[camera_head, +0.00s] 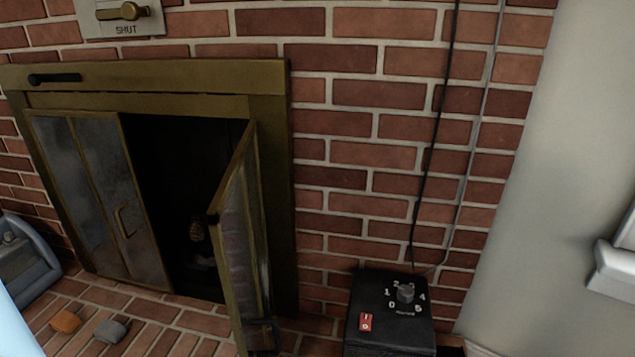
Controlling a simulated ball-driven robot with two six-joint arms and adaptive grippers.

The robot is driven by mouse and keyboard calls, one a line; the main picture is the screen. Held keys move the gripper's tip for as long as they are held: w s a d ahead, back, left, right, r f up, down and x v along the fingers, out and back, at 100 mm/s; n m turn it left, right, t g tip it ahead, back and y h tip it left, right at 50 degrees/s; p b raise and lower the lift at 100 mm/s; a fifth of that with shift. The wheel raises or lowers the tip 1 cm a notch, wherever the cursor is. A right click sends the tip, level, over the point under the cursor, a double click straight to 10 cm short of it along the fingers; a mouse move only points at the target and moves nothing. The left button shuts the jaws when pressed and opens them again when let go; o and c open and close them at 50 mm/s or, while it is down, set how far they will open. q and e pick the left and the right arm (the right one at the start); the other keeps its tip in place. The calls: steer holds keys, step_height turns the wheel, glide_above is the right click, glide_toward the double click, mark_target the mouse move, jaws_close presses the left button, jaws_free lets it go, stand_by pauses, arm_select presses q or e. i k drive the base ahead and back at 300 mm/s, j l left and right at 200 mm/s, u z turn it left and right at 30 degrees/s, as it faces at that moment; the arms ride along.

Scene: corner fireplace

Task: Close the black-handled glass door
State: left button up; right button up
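The glass door (240,240) with a brass-coloured frame stands swung outward at the right side of the fireplace opening. A dark handle (263,334) shows low on the door, close to the bottom edge of the picture. The left glass door panels (90,180) cover the left part of the opening and carry a brass handle (122,222). Neither of my grippers can be made out in the view.
A black control box (390,320) with a dial and red switch stands right of the door. An orange lump (65,321) and a grey lump (111,330) lie on the brick hearth. A grey-blue container (25,265) sits at left. A lever plate marked SHUT (124,28) is above.

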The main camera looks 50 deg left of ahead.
mark_target(237, 229)
steer(key=i+l+u, duration=0.25)
steer(key=l, duration=0.2)
steer(key=u, duration=1.65)
steer(key=i+l, duration=0.05)
